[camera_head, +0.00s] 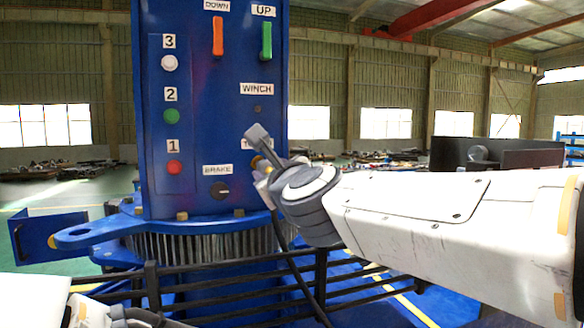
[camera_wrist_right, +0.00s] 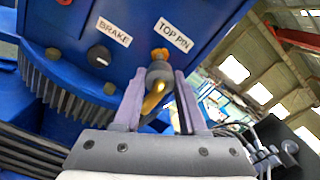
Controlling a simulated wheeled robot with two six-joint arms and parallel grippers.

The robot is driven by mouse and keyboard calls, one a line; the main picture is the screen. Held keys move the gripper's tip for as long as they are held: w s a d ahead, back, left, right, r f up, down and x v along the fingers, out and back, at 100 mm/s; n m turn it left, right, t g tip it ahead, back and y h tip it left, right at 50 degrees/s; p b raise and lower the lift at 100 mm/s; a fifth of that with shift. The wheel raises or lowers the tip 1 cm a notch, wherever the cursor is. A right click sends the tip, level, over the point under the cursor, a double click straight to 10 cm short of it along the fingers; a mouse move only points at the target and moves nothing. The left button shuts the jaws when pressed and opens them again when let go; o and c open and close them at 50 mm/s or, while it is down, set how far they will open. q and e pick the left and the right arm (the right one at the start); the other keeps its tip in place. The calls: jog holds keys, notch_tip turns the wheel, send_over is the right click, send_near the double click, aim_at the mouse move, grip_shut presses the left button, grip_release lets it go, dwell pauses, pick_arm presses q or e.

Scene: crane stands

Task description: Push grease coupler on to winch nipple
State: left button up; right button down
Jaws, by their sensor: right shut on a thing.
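My right gripper (camera_head: 264,172) is in front of the blue crane panel, below the WINCH label. In the right wrist view my right gripper (camera_wrist_right: 157,100) is shut on the grease coupler (camera_wrist_right: 159,74), a grey head with a yellow-gold stem. The coupler points at an orange-brass fitting (camera_wrist_right: 160,53) beside the TOP PIN label; I cannot tell whether they touch. The winch nipple (camera_head: 257,109) is a small dark spot under the WINCH label, above my gripper and apart from it. My left gripper is not in view; only part of that arm shows at lower left.
The panel (camera_head: 200,130) carries a BRAKE knob (camera_head: 220,190), coloured buttons and two levers, orange (camera_head: 218,36) and green (camera_head: 266,40). A black hose (camera_head: 296,270) hangs below my right wrist. Dark railings (camera_head: 240,275) cross low in front. A blue flange (camera_head: 100,234) juts out left.

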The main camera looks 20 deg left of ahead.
jog(key=s+d+r+p, duration=0.2)
jog(key=s+r+p, duration=0.1)
jog(key=r+p, duration=0.9)
jog(key=x, duration=0.1)
jog(key=b+x, duration=0.1)
jog(key=x, duration=0.2)
jog(key=shift+w+a+f+b, duration=0.1)
jog(key=shift+w+f+b, duration=0.05)
jog(key=shift+f+b, duration=0.15)
jog(key=shift+w+a+r, duration=0.1)
jog(key=shift+w+a, duration=0.2)
jog(key=shift+w, duration=0.1)
jog(key=shift+w+a, duration=0.1)
jog(key=shift+w, duration=0.05)
jog(key=shift+x, duration=0.95)
jog(key=shift+c, duration=1.9)
grip_release()
jog(key=shift+v, duration=2.55)
